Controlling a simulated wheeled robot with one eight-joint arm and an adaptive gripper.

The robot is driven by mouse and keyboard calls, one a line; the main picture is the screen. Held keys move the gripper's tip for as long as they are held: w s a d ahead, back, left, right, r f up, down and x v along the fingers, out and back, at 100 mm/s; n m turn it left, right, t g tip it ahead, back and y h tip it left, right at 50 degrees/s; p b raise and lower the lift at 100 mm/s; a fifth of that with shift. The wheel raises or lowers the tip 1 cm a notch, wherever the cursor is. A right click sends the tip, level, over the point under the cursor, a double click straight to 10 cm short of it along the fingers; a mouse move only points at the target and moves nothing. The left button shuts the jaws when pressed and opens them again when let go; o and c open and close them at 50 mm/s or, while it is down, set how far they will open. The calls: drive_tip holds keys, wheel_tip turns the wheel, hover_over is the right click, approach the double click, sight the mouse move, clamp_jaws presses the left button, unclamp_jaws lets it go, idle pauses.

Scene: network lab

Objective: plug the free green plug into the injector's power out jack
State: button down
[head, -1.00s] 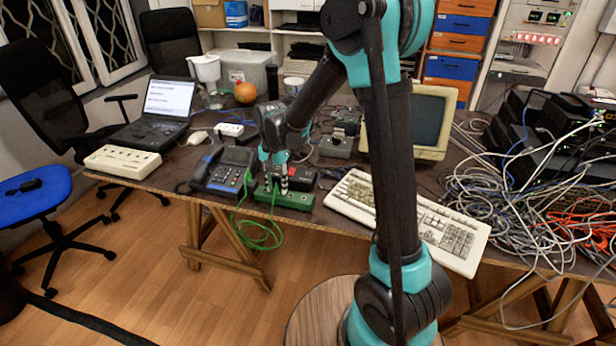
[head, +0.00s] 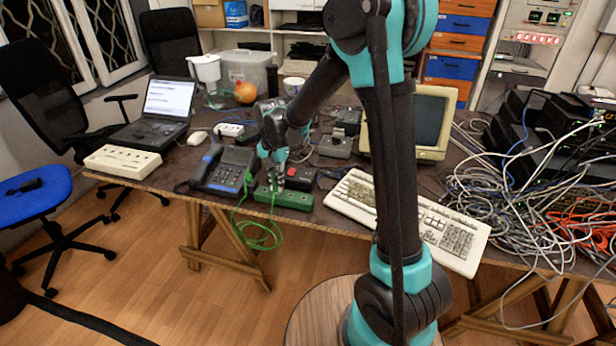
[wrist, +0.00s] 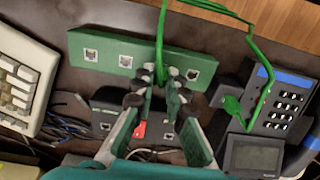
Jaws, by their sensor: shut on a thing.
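My gripper (wrist: 155,82) is shut on the free green plug; its green cable (wrist: 162,40) runs up between the fingertips in the wrist view. The fingers hide most of the plug. In the head view my gripper (head: 276,180) is just above the green strip (head: 284,199), whose face shows three square jacks in the wrist view (wrist: 90,54). A black box (wrist: 103,118) with small jacks and a red part lies beyond the strip, partly behind my fingers. It shows as a dark box in the head view (head: 302,178). I cannot tell which box is the injector.
A desk phone (head: 228,170) stands left of the strip; a green connector (wrist: 232,106) sits at its edge. A green cable loop (head: 262,240) hangs over the table front. A keyboard (head: 408,220) lies right. Grey cables (head: 500,205) crowd the far right.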

drive_tip(key=shift+r, duration=1.7)
drive_tip(key=c, duration=2.1)
unclamp_jaws()
clamp_jaws()
approach(308, 175)
drive_tip(key=shift+w+f, duration=0.2)
drive_tip(key=shift+f, duration=0.9)
drive_tip(key=shift+w+f, duration=0.2)
drive_tip(key=shift+f, duration=0.9)
